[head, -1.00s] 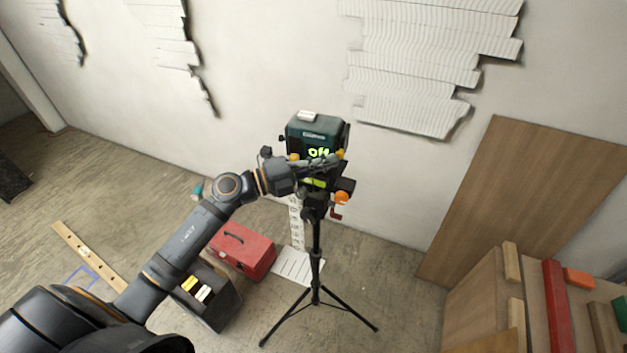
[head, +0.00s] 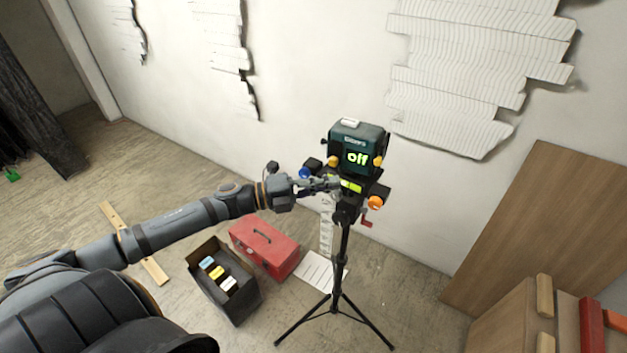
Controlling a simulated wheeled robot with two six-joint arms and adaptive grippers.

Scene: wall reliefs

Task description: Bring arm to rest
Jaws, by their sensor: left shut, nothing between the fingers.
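My left arm comes in from the left, and its gripper (head: 318,184) is shut and empty. It is in front of the lower left part of a dark green device (head: 359,140) on a black tripod (head: 343,260). The device's screen reads "off" in green. A blue knob (head: 305,173) and orange knobs (head: 376,203) sit at its sides. I cannot tell whether the fingertips touch the device. My right gripper is not in view.
A red toolbox (head: 265,247) and a black open box (head: 223,290) with small coloured items stand on the floor left of the tripod. A white sheet (head: 318,271) lies beside them. White reliefs (head: 470,75) hang on the wall. A wooden board (head: 545,230) leans at right.

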